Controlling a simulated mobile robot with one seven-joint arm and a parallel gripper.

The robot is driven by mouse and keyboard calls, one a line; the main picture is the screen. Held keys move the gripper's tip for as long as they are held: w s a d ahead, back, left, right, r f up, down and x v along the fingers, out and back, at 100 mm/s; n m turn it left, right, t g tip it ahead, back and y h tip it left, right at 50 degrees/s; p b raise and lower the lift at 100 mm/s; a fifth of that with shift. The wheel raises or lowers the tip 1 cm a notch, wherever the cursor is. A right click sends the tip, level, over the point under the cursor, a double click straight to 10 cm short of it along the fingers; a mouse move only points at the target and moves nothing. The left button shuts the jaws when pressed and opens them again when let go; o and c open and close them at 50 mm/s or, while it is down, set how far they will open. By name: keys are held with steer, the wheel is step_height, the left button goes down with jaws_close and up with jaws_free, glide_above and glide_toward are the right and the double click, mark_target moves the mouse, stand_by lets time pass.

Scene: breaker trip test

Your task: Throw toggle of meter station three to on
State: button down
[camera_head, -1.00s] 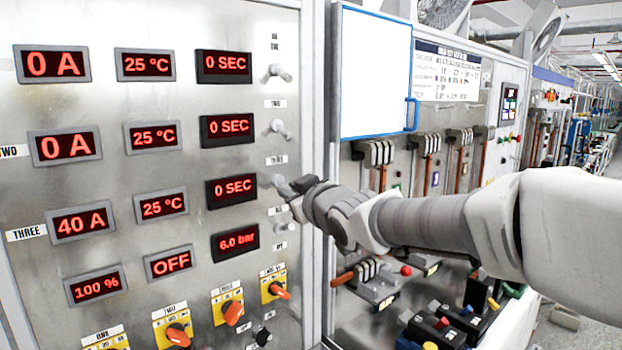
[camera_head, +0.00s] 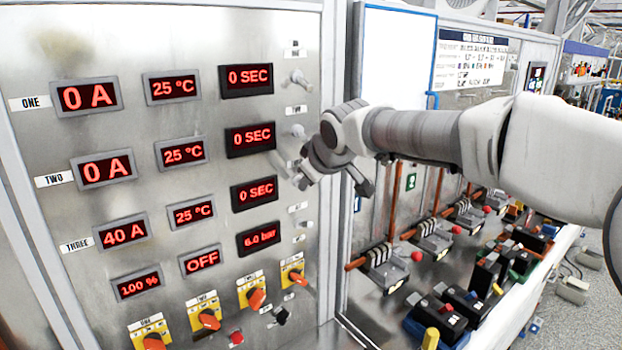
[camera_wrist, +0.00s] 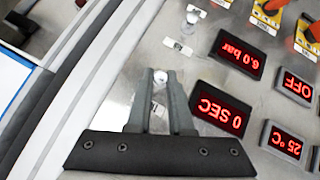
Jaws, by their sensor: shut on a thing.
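The station three toggle (camera_wrist: 160,78) is a small pale metal lever on the grey panel, beside the third-row "0 SEC" display (camera_head: 254,194). In the wrist view my gripper (camera_wrist: 160,86) has its two fingers closed around this lever. In the head view my gripper (camera_head: 288,168) is against the panel at that toggle and hides most of it. Whether the lever is thrown up or down cannot be told. The THREE label (camera_head: 77,246) stands left of the "40 A" display (camera_head: 123,232).
Two similar toggles (camera_head: 298,78) (camera_head: 298,131) are above my gripper. Another toggle (camera_wrist: 192,16) is close by in the wrist view. Orange rotary knobs (camera_head: 257,298) line the panel's bottom. Switchgear with red-ended handles (camera_head: 386,268) stands to the right.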

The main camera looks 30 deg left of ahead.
steer(key=shift+a+r+g+h, duration=0.2)
steer(key=shift+g+h, duration=0.2)
steer(key=shift+h, duration=0.2)
stand_by(0.3)
steer(key=c, duration=0.8)
jaws_free()
steer(key=shift+c, duration=0.2)
steer(key=shift+r, duration=0.2)
steer(key=b+v, duration=0.2)
steer(key=v, duration=1.5)
